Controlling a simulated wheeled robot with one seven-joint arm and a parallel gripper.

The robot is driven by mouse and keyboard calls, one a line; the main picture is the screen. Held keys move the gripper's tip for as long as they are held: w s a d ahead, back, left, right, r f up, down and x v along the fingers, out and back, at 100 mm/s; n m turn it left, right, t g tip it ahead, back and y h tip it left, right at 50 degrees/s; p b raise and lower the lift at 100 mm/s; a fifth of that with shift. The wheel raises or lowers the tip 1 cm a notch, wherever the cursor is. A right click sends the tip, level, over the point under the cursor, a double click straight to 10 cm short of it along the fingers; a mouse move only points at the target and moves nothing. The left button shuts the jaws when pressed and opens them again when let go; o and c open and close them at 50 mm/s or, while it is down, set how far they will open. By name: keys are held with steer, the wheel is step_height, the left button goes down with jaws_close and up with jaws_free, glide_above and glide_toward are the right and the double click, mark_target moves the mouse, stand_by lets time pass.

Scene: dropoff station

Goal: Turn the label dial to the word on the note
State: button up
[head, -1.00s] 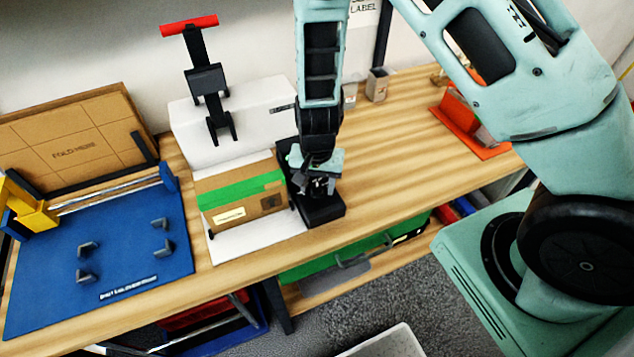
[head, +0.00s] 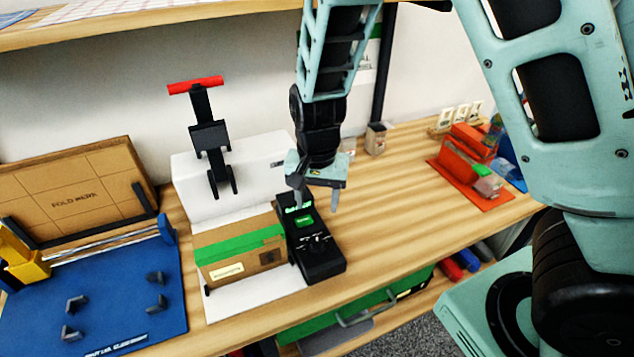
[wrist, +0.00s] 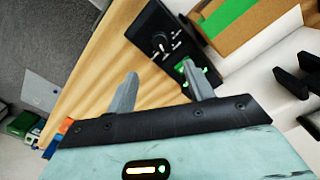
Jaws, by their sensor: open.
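The black label unit (head: 318,262) stands on the wooden bench, with a green-lit display (head: 303,219) on its upper part. Its dial (head: 313,242) is on the lower part, with small white labels around it too small to read. In the wrist view the dial (wrist: 160,40) is a dark knob with a pale pointer mark. My gripper (head: 318,198) is open and empty above the upper end of the unit, apart from the dial. In the wrist view its fingers (wrist: 163,90) are spread. A white sheet on the back wall is partly hidden by my arm; its words cannot be read.
A cardboard box (head: 240,255) with green tape sits on a white stand directly left of the unit, below a red-handled press (head: 196,86). A blue folding mat (head: 130,300) lies further left. An orange tray (head: 465,185) stands at right. Bench right of the unit is clear.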

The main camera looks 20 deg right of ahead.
steer(key=shift+r, duration=2.25)
steer(key=s+a+r+n+b, duration=0.1)
steer(key=s+a+n+b, duration=0.1)
steer(key=s+n, duration=0.5)
steer(key=s+a+r+n+b, duration=0.1)
steer(key=s+a+n+b, duration=0.2)
steer(key=s+n, duration=0.4)
steer(key=s, duration=0.6)
steer(key=shift+s+a+r+y, duration=0.25)
steer(key=shift+a+r+y, duration=0.05)
steer(key=shift+a, duration=0.05)
